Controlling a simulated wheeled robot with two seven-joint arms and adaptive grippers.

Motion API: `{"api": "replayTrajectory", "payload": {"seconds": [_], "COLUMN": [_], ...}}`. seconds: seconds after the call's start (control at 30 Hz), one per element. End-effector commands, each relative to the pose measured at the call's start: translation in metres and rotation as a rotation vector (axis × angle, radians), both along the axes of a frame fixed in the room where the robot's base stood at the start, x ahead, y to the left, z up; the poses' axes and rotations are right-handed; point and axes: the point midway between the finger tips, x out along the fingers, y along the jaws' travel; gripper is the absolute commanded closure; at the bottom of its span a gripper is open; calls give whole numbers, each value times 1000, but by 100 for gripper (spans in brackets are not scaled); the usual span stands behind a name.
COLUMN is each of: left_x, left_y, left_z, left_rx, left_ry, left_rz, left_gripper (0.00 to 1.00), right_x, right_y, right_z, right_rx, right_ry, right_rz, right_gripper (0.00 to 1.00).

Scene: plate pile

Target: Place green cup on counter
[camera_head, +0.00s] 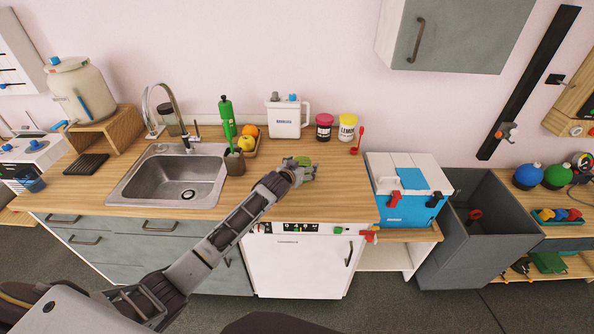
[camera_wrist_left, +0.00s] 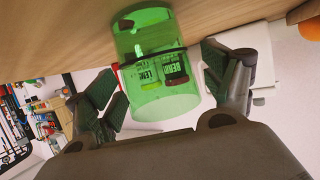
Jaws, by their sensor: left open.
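The transparent green cup (camera_head: 304,160) is on the wooden counter (camera_head: 335,195), right of the sink, partly hidden by my left gripper. My left gripper (camera_head: 303,174) reaches over the counter to the cup. In the left wrist view, which is turned upside down, the green cup (camera_wrist_left: 150,60) stands on the wood between the spread fingers of the left gripper (camera_wrist_left: 165,90). The fingers are open, with a gap on the left; I cannot tell if the right finger touches the cup. My right gripper is not in view.
A brown pot (camera_head: 234,163) with a green utensil and a fruit tray stand left of the cup. A white pitcher (camera_head: 287,118), red jar (camera_head: 324,127) and yellow jar (camera_head: 347,127) stand behind. The counter's front right is clear. A blue-and-white cooler (camera_head: 405,205) stands right.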

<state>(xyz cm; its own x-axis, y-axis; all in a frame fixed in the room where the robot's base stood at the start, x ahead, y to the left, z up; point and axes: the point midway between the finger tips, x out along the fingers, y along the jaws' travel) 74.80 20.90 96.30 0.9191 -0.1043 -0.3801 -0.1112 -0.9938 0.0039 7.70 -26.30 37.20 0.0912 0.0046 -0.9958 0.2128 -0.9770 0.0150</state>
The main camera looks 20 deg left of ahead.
Motion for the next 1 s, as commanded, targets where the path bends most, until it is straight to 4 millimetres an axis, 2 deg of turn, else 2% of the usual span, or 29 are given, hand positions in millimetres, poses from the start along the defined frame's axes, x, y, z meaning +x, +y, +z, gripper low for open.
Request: {"api": "replayTrajectory", "payload": {"seconds": [0.37, 1.0], "left_x": [-17, -69], "left_y": [2, 8], "left_z": [8, 29], "left_rx": [0, -1], "left_ry": [0, -1], "left_rz": [0, 0], "left_gripper": [18, 18], "right_x": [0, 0], "right_y": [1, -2], "right_z": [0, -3], "right_rx": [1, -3], "right_ry": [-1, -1], "right_rz": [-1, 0], "right_gripper": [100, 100]}}
